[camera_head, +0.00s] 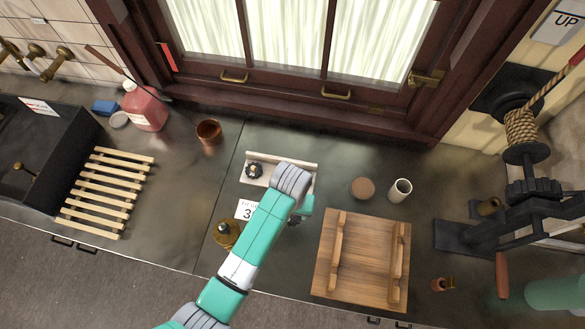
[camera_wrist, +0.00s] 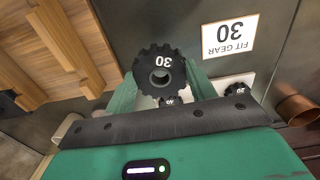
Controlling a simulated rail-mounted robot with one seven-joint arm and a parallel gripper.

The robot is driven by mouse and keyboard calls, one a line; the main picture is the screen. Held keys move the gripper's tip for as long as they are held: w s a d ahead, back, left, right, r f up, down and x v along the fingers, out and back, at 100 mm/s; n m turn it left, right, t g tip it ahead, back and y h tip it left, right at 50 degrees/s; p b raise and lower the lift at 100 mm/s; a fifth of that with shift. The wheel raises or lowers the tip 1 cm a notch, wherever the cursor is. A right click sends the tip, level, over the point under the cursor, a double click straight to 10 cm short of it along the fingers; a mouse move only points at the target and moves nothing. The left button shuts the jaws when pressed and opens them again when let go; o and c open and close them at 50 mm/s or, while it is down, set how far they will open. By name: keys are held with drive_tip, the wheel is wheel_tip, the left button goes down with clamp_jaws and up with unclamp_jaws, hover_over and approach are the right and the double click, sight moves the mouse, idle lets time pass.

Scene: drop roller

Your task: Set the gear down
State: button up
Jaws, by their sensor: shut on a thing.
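My gripper (camera_wrist: 163,82) is shut on a black toothed gear (camera_wrist: 160,56) marked 30, with a green finger on each side. The gear is above the dark counter in the wrist view; its exact height is unclear. A white card reading FIT GEAR 30 (camera_wrist: 229,36) lies on the counter; it also shows in the head view (camera_head: 244,209), partly behind my arm. A pale rack (camera_head: 305,158) holds a smaller black gear (camera_head: 254,170). In the wrist view, two smaller gears (camera_wrist: 236,89) (camera_wrist: 170,101) show near the rack. In the head view, my arm covers most of the gripper.
A wooden board with two rails (camera_head: 368,250) lies right of my gripper. A brass object (camera_head: 226,234) stands left of my arm. A brown disc (camera_head: 362,188) and a pale cup (camera_head: 400,190) are behind the board. A black winch (camera_head: 525,190) stands far right.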

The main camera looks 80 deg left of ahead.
wheel_tip(320, 180, down, 10)
drive_tip(key=shift+b, duration=0.45)
drive_tip(key=shift+f, duration=0.1)
drive_tip(key=o, duration=1.2)
wheel_tip(320, 180, up, 12)
drive_tip(key=shift+r+p, duration=0.15)
drive_tip(key=shift+p, duration=0.5)
drive_tip(key=shift+w, duration=0.1)
